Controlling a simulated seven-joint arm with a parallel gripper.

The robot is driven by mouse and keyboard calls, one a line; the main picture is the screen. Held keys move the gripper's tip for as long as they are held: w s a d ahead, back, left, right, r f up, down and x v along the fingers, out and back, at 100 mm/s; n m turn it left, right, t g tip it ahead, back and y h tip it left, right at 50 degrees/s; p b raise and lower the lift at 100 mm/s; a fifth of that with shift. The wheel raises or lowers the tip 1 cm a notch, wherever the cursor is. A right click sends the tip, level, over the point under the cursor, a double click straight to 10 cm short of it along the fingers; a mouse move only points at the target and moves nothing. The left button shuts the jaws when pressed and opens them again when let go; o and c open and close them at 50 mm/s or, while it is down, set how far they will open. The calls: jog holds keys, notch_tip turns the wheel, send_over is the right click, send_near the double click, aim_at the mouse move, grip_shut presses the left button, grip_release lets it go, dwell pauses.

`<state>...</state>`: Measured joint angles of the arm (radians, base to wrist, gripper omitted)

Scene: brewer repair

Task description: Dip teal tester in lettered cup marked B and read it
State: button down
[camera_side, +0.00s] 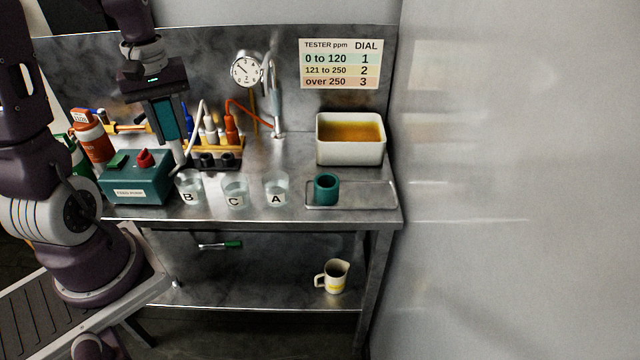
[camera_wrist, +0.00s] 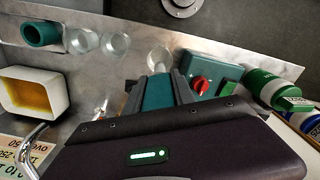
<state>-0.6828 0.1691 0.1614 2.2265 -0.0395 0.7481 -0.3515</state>
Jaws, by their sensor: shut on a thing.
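My gripper (camera_side: 172,150) points down over the left of the bench, shut on the teal tester (camera_side: 168,118). In the wrist view, the tester (camera_wrist: 157,92) sits between the fingers (camera_wrist: 158,78). Cup B (camera_side: 188,190) is clear and stands just right of and below the fingertips. The wrist view shows a clear cup (camera_wrist: 159,57) just beyond the tester's end. I cannot tell whether the tester's tip is over the cup or beside it; its readout is not visible. Cups C (camera_side: 235,195) and A (camera_side: 276,191) stand to the right of B.
The teal feed pump (camera_side: 135,185) with a red knob stands close left of cup B. A teal holder (camera_side: 326,188) stands on a tray (camera_side: 375,197) at right, before a white tub (camera_side: 350,152). A dial chart (camera_side: 340,64) hangs behind.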

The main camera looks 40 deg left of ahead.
jog(key=w+d+r+m, duration=0.1)
jog(key=w+d+m, duration=0.5)
jog(key=w, duration=0.6)
jog(key=m, duration=0.8)
send_over(326, 189)
jog(key=w+a, duration=0.2)
jog(key=shift+d+f, duration=0.2)
jog(key=shift+f, duration=4.2)
jog(key=shift+s+f, duration=0.1)
jog(key=shift+f, duration=0.35)
jog(key=c, duration=1)
grip_release()
jog(key=shift+o, duration=0.6)
jog(key=o, duration=0.5)
